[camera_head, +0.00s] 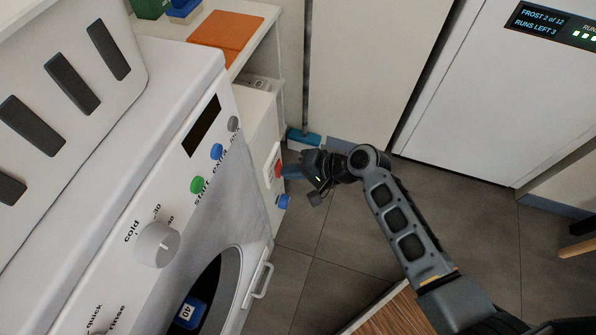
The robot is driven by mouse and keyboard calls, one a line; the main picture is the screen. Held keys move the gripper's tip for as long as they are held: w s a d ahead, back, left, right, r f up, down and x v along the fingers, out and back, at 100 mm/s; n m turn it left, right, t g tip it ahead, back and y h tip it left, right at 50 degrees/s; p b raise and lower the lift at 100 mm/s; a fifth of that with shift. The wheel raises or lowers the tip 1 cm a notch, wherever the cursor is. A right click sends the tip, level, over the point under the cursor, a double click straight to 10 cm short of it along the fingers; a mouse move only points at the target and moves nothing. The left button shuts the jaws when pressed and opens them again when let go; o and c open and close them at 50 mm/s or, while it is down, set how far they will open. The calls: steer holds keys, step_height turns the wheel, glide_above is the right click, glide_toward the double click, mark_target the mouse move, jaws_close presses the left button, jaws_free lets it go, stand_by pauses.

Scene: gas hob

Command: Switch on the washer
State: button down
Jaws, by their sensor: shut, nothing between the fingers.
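The white washer (196,150) fills the left of the view, its control panel facing right. On the panel are a dark display (202,126), a grey button (233,124), a blue button (216,152) and a green button (197,185) marked start. A round dial (157,244) has cold, 30 and 40 marks. Beyond the washer, a red switch (277,169) sits on a white plate. My gripper (300,171) is shut and empty, just right of the red switch. I cannot tell if they touch.
A blue knob (284,202) sits below the switch. A blue-and-white mop head (303,138) is behind my gripper. A white slotted basket (70,80) stands at upper left. The washer's round door opening shows a blue item marked 40 (191,313).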

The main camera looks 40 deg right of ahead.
steer(key=shift+f, duration=0.1)
steer(key=shift+w+a+b, duration=0.1)
steer(key=shift+a+b, duration=0.05)
steer(key=shift+b, duration=0.3)
steer(key=shift+r+p, duration=0.9)
steer(key=p+v, duration=0.2)
steer(key=v, duration=0.5)
steer(key=shift+s+d, duration=0.3)
steer(key=shift+s, duration=0.05)
